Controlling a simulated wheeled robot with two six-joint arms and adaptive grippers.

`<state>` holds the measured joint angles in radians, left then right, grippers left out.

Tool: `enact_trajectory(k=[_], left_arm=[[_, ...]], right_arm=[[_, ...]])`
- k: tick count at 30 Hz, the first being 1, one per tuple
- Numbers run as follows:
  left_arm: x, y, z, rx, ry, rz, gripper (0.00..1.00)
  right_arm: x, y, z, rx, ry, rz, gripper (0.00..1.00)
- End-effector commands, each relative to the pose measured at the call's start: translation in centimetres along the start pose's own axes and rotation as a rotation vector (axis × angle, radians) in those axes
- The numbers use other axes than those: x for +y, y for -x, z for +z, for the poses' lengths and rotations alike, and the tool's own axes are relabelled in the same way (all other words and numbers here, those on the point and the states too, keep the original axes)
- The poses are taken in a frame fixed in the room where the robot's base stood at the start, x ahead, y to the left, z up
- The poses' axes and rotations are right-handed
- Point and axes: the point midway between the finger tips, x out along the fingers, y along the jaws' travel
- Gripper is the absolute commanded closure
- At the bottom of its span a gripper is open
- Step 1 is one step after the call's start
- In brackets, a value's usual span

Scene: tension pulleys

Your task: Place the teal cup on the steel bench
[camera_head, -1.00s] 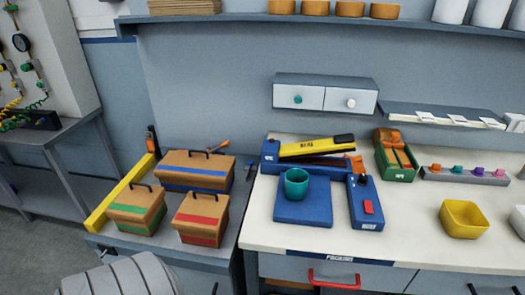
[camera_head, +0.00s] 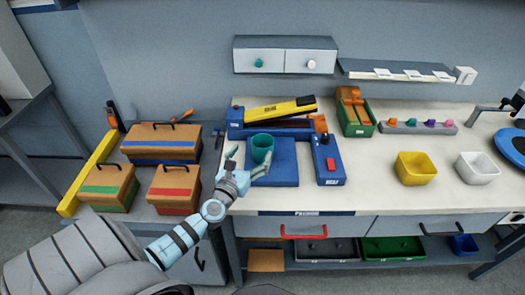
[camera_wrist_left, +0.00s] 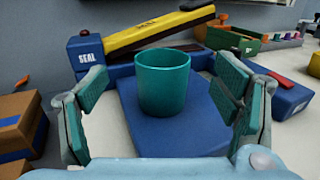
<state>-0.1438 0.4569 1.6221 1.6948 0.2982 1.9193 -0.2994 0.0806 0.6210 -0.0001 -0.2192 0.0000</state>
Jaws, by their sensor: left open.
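The teal cup (camera_head: 262,147) stands upright on a blue pad (camera_head: 285,165) on the white-topped bench. My left gripper (camera_head: 246,166) is open at the cup's front left. In the left wrist view the cup (camera_wrist_left: 162,82) shows between the two spread fingers (camera_wrist_left: 163,105), slightly beyond them, with clear gaps on both sides. A grey, steel-looking bench (camera_head: 150,207) stands to the left, carrying several orange boxes. My right gripper is not in view.
A yellow-and-blue sealer (camera_head: 280,110) lies behind the pad, and a blue unit with a red button (camera_head: 328,160) stands right of it. The boxes (camera_head: 174,188) and a yellow bar (camera_head: 90,175) crowd the grey bench. Yellow (camera_head: 416,168) and white bowls stand further right.

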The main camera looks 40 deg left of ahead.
Motion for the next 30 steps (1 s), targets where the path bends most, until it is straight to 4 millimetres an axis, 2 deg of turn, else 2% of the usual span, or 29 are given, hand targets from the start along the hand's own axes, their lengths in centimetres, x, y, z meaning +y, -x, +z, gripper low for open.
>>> enact_trajectory(k=[1, 3, 7, 11, 13, 16, 21, 30], left_arm=[[0.0, -1.2, 0.0, -0.002, 0.001, 0.001, 0.18], [0.0, -2.4, -0.2, 0.000, -0.001, 0.001, 0.18], [-0.1, -4.0, -0.6, 0.000, -0.002, -0.001, 0.18], [-0.2, -6.5, -1.7, -0.001, -0.003, -0.001, 0.18], [-0.2, -7.7, -1.4, 0.000, -0.002, -0.002, 0.18], [-0.2, -8.4, -1.3, 0.001, -0.003, -0.003, 0.18], [-0.2, -8.3, -1.2, 0.001, -0.004, -0.003, 0.20], [-0.2, -8.3, -1.2, 0.002, -0.004, -0.004, 0.68]], right_arm=[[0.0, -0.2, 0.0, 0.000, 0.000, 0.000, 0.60], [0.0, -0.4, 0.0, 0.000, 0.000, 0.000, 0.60], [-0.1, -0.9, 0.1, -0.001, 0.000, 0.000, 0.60], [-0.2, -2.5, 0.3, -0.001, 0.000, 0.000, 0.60], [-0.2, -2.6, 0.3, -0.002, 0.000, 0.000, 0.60], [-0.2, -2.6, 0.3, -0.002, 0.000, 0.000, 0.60], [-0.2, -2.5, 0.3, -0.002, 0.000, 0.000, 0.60], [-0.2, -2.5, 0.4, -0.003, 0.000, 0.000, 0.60]])
